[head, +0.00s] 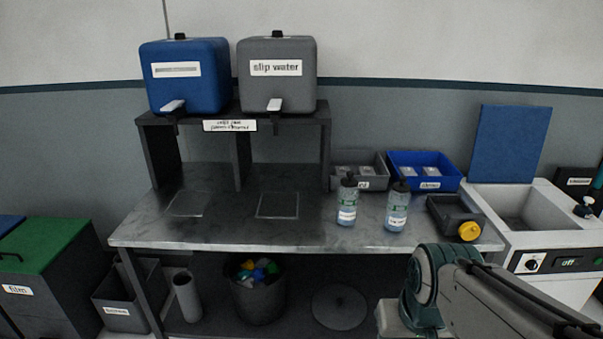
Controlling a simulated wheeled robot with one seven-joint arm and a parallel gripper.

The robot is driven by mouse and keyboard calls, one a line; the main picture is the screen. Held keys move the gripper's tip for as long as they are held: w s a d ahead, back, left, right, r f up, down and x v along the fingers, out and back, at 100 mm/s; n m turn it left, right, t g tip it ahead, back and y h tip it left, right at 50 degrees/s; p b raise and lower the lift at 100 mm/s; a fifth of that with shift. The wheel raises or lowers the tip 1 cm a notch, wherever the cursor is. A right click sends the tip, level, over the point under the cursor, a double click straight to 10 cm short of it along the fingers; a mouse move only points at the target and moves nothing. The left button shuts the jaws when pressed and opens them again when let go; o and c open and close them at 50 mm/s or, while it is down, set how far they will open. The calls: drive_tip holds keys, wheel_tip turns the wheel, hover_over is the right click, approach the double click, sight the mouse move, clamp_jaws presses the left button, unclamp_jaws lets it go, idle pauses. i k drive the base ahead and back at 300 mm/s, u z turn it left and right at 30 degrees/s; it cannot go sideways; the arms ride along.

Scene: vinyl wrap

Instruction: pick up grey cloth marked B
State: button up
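I cannot make out a grey cloth marked B in the head view. A dark bin (258,300) under the table holds crumpled pieces in blue, yellow, green and white; no letter is readable on them. A grey tray (375,172) and a blue tray (440,182) at the back right of the table each hold small pale items, too small to identify. Part of my arm shows at the lower right, in front of the table's right end. My gripper is not in view.
A blue tank (185,90) and a grey "slip water" tank (277,90) stand on a shelf. A sink unit (560,240) adjoins right. The table's front left is clear.

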sight(338, 171)
drive_tip(key=u, duration=0.05)
drive_tip(key=i, duration=1.5)
